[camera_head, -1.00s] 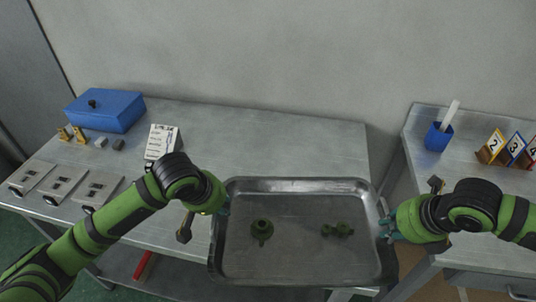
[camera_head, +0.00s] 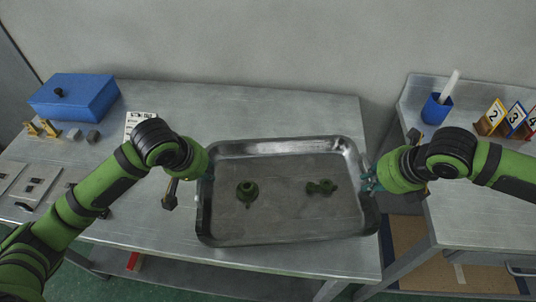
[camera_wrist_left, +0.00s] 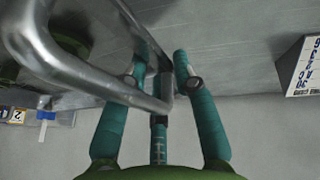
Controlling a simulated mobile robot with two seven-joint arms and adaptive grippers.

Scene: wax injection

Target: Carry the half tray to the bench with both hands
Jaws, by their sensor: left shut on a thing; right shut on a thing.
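The half tray (camera_head: 285,228) is a shallow metal tray, held level by both hands above the front right part of the grey bench (camera_head: 245,112). My left gripper (camera_head: 207,174) is shut on the tray's left rim. My right gripper (camera_head: 369,180) is shut on the right rim. Whether the tray touches the bench cannot be told.
A blue box (camera_head: 75,97), small brass parts (camera_head: 42,128) and a white card (camera_head: 140,122) stand on the bench's left. A second table (camera_head: 470,170) at the right carries a blue cup (camera_head: 436,108) and numbered cards (camera_head: 512,120). The bench is clear behind the tray.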

